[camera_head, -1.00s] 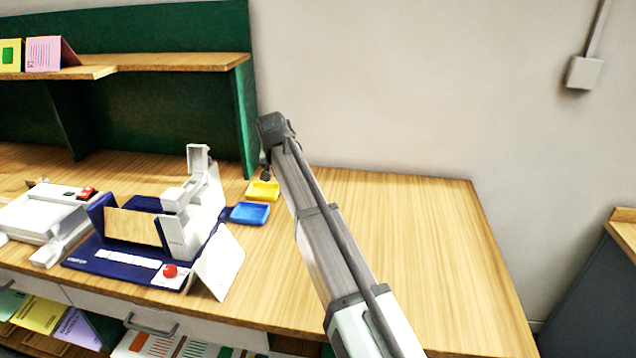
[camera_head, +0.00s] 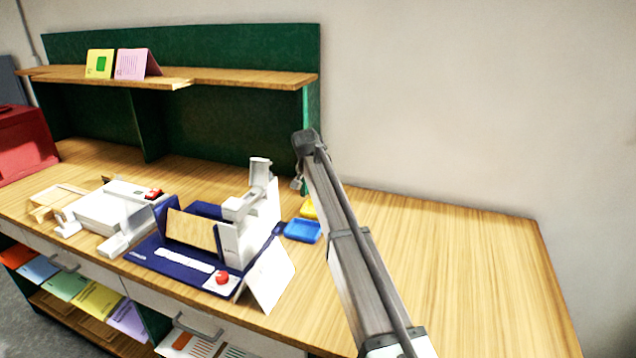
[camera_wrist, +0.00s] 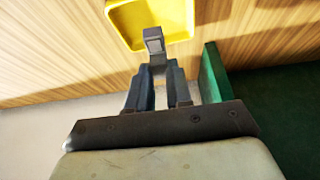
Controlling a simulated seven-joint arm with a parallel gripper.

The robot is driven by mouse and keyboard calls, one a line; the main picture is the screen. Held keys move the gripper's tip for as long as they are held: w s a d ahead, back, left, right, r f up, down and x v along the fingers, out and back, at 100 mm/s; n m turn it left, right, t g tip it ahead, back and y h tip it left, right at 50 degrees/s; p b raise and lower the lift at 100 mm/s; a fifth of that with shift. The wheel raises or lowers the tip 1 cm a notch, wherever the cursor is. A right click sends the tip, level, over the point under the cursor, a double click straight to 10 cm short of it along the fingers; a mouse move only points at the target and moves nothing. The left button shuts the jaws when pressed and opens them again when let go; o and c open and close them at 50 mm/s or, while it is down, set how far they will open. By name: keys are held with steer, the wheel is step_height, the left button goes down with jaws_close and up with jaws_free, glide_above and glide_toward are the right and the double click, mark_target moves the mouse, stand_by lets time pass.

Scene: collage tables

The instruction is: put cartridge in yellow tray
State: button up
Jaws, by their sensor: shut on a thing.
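The yellow tray (camera_head: 308,208) sits on the table behind the blue tray, partly hidden by my arm in the head view. In the wrist view the yellow tray (camera_wrist: 172,20) fills the top middle, cut off by the frame edge. My gripper (camera_wrist: 155,72) is shut on a small grey block, which I take to be the cartridge (camera_wrist: 154,40). The cartridge overlaps the tray's lower part in the wrist view. In the head view my gripper (camera_head: 297,181) hangs just above and left of the yellow tray; the cartridge is too small there to make out clearly.
The blue tray (camera_head: 303,231) lies just in front of the yellow one. A blue and white machine with a red knob (camera_head: 222,277) stands left of it. The green shelf unit (camera_head: 312,105) rises close behind my gripper. The table's right side is clear.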

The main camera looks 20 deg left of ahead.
steer(key=shift+f, duration=2.4)
steer(key=o, duration=0.8)
steer(key=shift+o, duration=0.2)
steer(key=shift+r, duration=0.15)
steer(key=shift+r, duration=2.85)
